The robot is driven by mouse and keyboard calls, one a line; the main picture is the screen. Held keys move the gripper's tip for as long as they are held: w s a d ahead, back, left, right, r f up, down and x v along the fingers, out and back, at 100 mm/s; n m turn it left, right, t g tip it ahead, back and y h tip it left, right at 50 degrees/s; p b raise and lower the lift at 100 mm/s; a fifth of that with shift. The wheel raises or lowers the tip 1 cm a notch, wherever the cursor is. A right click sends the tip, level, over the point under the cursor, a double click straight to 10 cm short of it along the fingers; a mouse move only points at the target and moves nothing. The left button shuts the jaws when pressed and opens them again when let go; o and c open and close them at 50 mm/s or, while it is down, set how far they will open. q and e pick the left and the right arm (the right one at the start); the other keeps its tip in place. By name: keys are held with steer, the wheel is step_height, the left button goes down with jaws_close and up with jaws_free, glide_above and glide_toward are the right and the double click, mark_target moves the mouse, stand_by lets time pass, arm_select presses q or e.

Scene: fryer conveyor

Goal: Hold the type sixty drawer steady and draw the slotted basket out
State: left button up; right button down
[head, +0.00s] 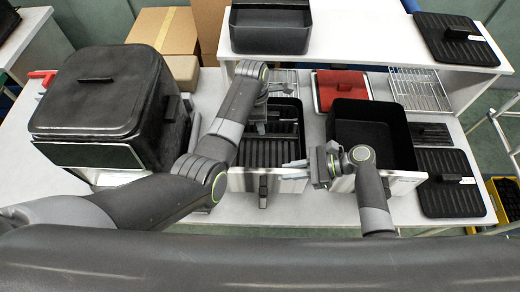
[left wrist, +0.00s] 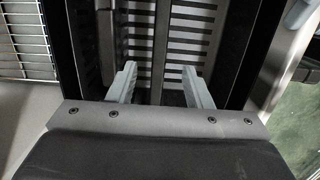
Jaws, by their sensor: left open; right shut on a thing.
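The slotted basket (head: 270,152) sits inside the left black drawer (head: 301,128), which has a pale front panel (head: 238,182) with a dark handle. My left gripper (head: 262,127) is over the basket's far part, with its jaws open. In the left wrist view, its two pale fingers (left wrist: 159,72) stand apart on either side of the basket's middle bar (left wrist: 160,42), with slots (left wrist: 188,30) beyond. My right gripper (head: 291,171) points left and is shut on the drawer at its front right corner. The exact contact is partly hidden.
A second open drawer (head: 345,120), empty, stands close to the right. A black lidded bin (head: 100,100) is on the left. A white shelf (head: 365,35) carries a black tub (head: 270,30). Wire racks (head: 420,90) and ribbed black lids (head: 450,185) lie on the right.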

arm_select(q)
steer(key=shift+d+f, duration=0.25)
steer(key=shift+f, duration=1.6)
steer(key=shift+d+f, duration=0.2)
steer(key=shift+f, duration=1.65)
jaws_close()
